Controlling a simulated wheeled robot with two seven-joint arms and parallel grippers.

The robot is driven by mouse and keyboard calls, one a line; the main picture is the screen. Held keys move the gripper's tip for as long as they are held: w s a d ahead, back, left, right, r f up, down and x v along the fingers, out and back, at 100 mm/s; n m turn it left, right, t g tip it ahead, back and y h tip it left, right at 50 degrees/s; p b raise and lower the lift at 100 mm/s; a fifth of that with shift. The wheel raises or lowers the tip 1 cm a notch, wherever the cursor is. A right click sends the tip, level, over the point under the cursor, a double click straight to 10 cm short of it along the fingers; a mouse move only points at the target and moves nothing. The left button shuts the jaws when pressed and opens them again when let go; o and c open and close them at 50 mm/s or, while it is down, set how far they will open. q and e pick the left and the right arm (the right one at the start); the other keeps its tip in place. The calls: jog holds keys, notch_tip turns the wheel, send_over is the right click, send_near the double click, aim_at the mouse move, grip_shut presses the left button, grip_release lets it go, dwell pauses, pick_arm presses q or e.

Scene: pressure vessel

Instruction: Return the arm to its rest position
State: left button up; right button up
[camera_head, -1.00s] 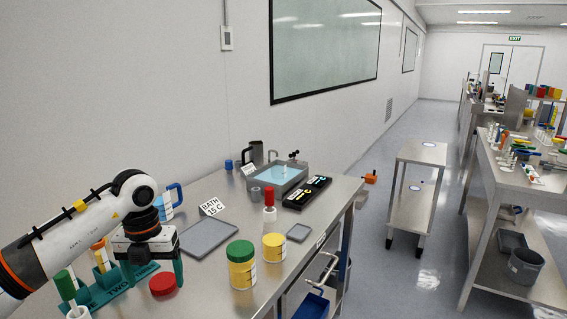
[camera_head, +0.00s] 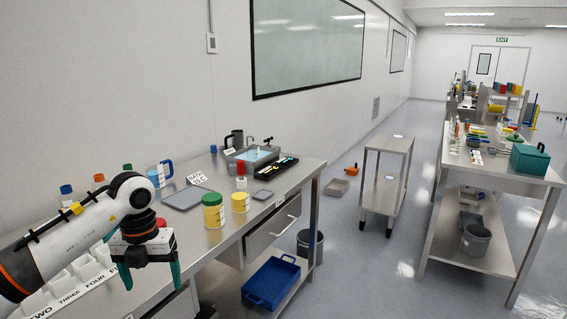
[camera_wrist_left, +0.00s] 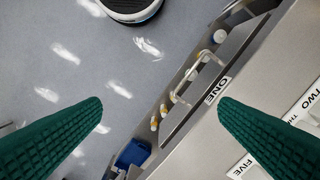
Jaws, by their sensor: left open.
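My left arm (camera_head: 75,238) comes in from the left in the head view, over the near end of the steel bench. Its gripper (camera_head: 150,275) hangs over the bench's front side, with dark green fingers pointing down. In the left wrist view the two green fingers (camera_wrist_left: 160,125) are wide apart with nothing between them. Below them are the bench edge, an open drawer (camera_wrist_left: 205,85) with small items in it, and the floor. My right gripper is not in view.
The steel bench (camera_head: 232,240) carries a white labelled rack (camera_head: 75,285), a green-lidded yellow jar (camera_head: 213,210), another yellow jar (camera_head: 240,202), a grey tray (camera_head: 190,197) and a water bath (camera_head: 258,158). A blue bin (camera_head: 271,283) sits on the lower shelf. A small trolley (camera_head: 388,170) stands beyond.

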pick_arm(q)
jog(key=w+d+f+n+h, duration=0.2)
jog(key=d+f+n+h, duration=0.2)
jog(key=d+f+h, duration=1.2)
jog(key=a+f+n+t+y, duration=0.25)
jog(key=f+n+t, duration=0.35)
jog(key=f+n, duration=0.3)
jog(key=a+f+n+t+y, duration=0.2)
jog(key=f+n+t+y, duration=0.2)
jog(key=f+n+t, duration=0.45)
jog(key=s+a+f+n+g+y, duration=0.3)
jog(key=s+a+f+n+y, duration=0.1)
jog(key=s+f, duration=0.75)
jog(key=s+a+f+n+g+y, duration=0.3)
jog(key=s+a+f+y, duration=0.1)
jog(key=s+f, duration=0.75)
jog(key=s+f+n+g, duration=0.2)
jog(key=s+f, duration=0.3)
jog(key=s, duration=0.8)
jog(key=s+f+n+g+y, duration=0.1)
jog(key=s+f+g, duration=0.3)
jog(key=s, duration=1)
jog(key=shift+a+f+n+g, duration=0.35)
jog(key=shift+n+g, duration=0.2)
jog(key=shift+g, duration=0.2)
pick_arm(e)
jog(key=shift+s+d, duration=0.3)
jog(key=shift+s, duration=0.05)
